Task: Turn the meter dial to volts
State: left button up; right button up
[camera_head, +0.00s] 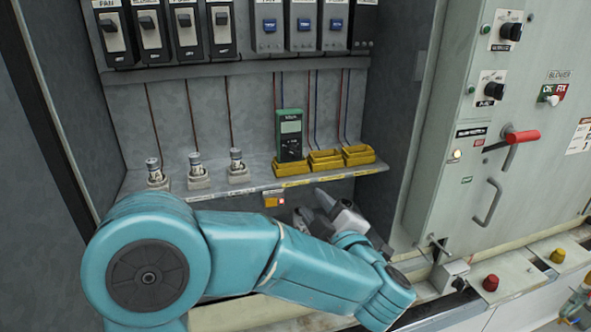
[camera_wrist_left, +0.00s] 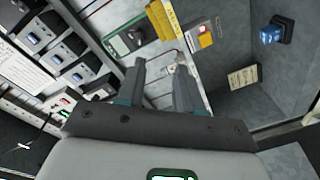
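The meter (camera_head: 291,136) is a green handheld unit with a grey screen and a dark dial below it. My left gripper (camera_head: 311,206) is below and in front of the shelf edge, apart from the meter. In the left wrist view its two fingers (camera_wrist_left: 160,66) stand apart with nothing between them.
Yellow trays (camera_head: 325,160) line the shelf right of the meter. Fuse-like posts (camera_head: 236,166) stand at left. Switches (camera_head: 270,26) hang above, with thin wires below them. A grey panel with a red-handled lever (camera_head: 522,136) is at right.

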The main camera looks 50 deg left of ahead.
pick_arm(q)
notch_tip(320, 180, up, 3)
jog(key=d+t, duration=0.1)
jog(key=p, duration=0.4)
send_near(295, 154)
jog(key=shift+n, duration=0.4)
jog(key=x, duration=0.8)
jog(key=shift+s+a+r, duration=0.1)
jog(key=shift+w+a, duration=0.25)
jog(key=shift+a, duration=0.1)
jog(key=shift+c, duration=0.3)
grip_shut()
